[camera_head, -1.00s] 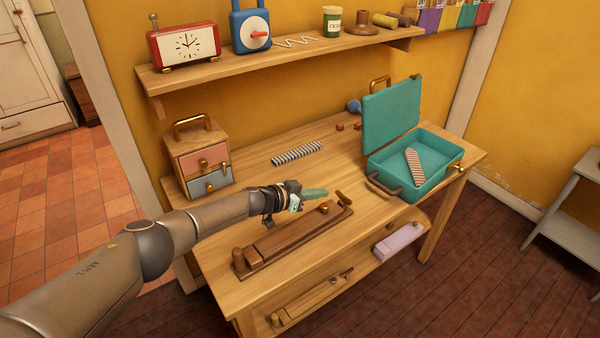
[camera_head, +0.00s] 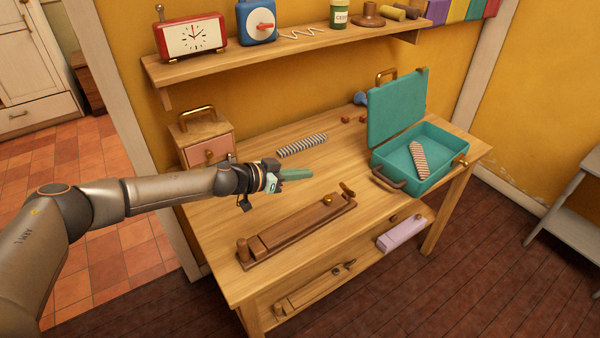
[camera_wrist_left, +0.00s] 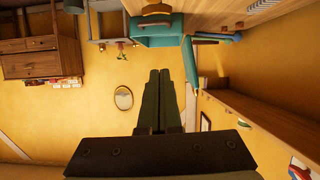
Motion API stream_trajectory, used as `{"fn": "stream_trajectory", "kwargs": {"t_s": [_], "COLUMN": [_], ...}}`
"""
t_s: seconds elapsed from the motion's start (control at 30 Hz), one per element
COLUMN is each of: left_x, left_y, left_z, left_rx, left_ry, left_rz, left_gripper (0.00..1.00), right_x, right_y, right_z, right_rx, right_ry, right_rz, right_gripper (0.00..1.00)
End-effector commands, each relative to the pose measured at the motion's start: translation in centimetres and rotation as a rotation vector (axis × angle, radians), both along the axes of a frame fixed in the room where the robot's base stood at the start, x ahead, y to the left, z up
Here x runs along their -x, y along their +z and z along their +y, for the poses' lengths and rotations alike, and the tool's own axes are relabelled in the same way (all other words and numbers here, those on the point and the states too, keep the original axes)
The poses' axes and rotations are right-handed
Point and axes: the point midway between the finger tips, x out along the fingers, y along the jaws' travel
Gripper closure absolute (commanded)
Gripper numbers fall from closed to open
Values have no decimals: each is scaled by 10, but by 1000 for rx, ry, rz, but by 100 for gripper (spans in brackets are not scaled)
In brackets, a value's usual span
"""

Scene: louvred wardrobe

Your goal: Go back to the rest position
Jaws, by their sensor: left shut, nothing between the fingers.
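My left gripper (camera_head: 297,174) is shut and empty, held above the wooden workbench (camera_head: 225,260), behind the long brown wooden tool and in front of the striped roll. Its closed fingers also show in the left wrist view (camera_wrist_left: 158,95). My left arm reaches in from the left of the head view, partly in front of the small drawer box (camera_head: 205,140). My right gripper does not show in either view.
An open teal case (camera_head: 445,158) with a striped item (camera_head: 419,160) inside stands at the bench's right. The long brown tool (camera_head: 300,230) and a striped roll (camera_head: 302,146) lie on the bench. Above is a wall shelf (camera_head: 280,57) with a red clock (camera_head: 191,36).

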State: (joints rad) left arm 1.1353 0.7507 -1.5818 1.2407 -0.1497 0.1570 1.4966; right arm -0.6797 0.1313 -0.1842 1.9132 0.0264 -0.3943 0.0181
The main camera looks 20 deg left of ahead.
Motion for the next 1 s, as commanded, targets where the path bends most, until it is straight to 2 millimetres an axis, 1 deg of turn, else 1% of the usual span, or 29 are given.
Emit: {"fn": "stream_trajectory", "kwargs": {"t_s": [0.1,0.23,0.27,0.37,0.47,0.5,0.6,0.7,0.83,0.9,1.0], "left_x": [3,5,6,18,42,53,83,110,143,159,180], "left_y": [3,2,0,-13,-34,-43,-59,-72,-85,-92,-103], "left_z": [2,1,-2,-23,-58,-73,-109,-135,-156,-160,-158], "left_rx": [1,2,4,20,50,65,107,143,182,194,198], "left_ry": [0,-2,-5,-28,-62,-73,-87,-79,-40,-6,54], "left_rz": [1,2,3,8,11,11,9,9,18,27,46], "left_gripper": [100,100,100,100,100,100,100,100,100,100,100], "right_x": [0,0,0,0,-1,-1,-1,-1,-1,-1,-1], "right_y": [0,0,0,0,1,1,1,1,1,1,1], "right_z": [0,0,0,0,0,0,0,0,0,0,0], "right_rx": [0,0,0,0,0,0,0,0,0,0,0], "right_ry": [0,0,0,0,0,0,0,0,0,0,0], "right_rz": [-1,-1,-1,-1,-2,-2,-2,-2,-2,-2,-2], "right_gripper": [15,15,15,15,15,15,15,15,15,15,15]}}
